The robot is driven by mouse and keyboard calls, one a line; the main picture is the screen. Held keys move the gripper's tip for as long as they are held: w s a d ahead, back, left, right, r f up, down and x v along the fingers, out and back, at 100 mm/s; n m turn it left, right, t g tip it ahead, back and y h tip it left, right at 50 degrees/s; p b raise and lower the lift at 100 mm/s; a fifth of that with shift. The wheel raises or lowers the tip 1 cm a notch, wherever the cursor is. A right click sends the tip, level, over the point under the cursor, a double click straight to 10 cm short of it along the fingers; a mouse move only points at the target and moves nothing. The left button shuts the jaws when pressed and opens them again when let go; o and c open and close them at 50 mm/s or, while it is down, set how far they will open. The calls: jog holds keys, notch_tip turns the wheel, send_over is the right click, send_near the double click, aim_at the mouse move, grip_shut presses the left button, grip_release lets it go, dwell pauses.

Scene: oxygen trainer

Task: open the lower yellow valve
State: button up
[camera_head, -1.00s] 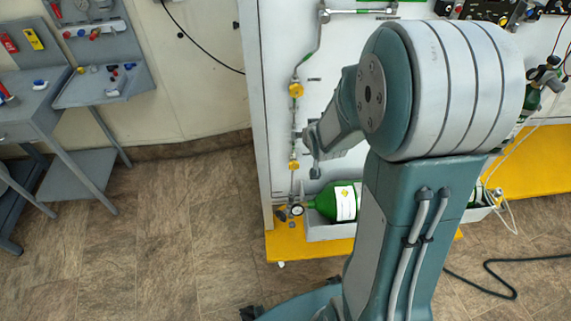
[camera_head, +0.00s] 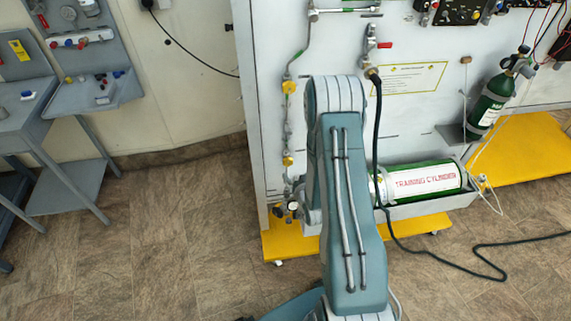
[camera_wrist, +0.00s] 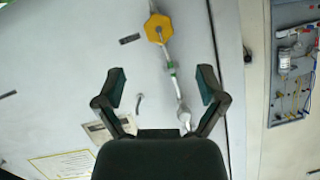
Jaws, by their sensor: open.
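The lower yellow valve (camera_head: 287,160) is on the pipe at the left side of the white panel in the head view. The upper yellow valve (camera_head: 289,87) is above it on the same pipe. In the wrist view my gripper (camera_wrist: 161,78) is open, with nothing between its fingers. A yellow hexagonal valve knob (camera_wrist: 158,28) is ahead of the fingers, near the top of that view and apart from them. I cannot tell which of the two valves this is. In the head view my arm hides the gripper.
A green training cylinder (camera_head: 425,181) lies in a tray low on the panel. A black hose (camera_head: 376,130) hangs from a fitting to the floor. A yellow base (camera_head: 285,242) juts out below the panel. A grey bench (camera_head: 30,105) stands at left, with open floor between.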

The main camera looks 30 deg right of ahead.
aim_at(289, 163)
jog(key=x, duration=1)
jog(key=shift+d, duration=0.1)
jog(key=c, duration=1.1)
